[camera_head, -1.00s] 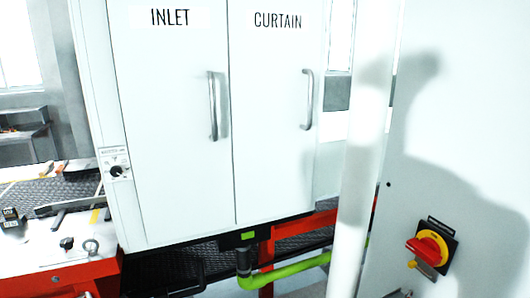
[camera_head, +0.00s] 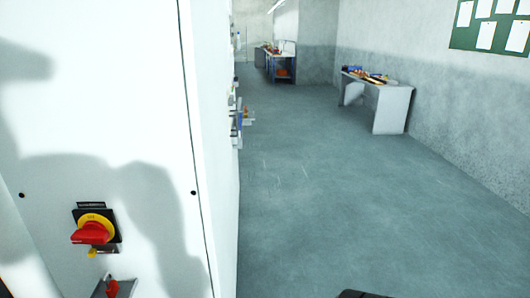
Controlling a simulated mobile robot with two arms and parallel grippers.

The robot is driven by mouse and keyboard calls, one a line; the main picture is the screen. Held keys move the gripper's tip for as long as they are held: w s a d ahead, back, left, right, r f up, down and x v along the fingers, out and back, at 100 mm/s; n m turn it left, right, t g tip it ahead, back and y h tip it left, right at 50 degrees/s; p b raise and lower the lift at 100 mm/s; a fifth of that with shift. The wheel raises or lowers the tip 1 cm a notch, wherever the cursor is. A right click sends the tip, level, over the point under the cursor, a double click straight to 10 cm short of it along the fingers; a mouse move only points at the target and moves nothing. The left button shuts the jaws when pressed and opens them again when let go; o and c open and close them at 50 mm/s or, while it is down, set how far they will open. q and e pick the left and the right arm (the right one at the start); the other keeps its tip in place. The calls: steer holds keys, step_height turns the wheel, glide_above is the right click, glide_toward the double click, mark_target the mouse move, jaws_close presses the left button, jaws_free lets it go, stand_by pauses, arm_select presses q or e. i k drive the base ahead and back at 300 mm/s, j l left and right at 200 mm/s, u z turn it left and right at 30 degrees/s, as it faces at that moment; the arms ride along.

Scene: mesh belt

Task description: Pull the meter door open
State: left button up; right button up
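No door marked as a meter door shows in the head view. A large white cabinet (camera_head: 110,110) fills the left side, with a thin vertical seam near its right edge. A red and yellow rotary switch (camera_head: 93,229) sits on its front, and a small red part on a grey plate shows below it at the bottom edge.
Open grey floor (camera_head: 320,190) stretches right of the cabinet. Small items (camera_head: 241,115) stick out from the cabinet's side. A grey bench (camera_head: 392,106) stands by the right wall and a blue bench (camera_head: 283,65) farther back. An unclear dark shape (camera_head: 364,294) shows at the bottom edge.

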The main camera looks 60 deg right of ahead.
mark_target(202, 23)
steer(key=z, duration=1.55)
steer(key=i+l, duration=0.2)
steer(key=l, duration=0.2)
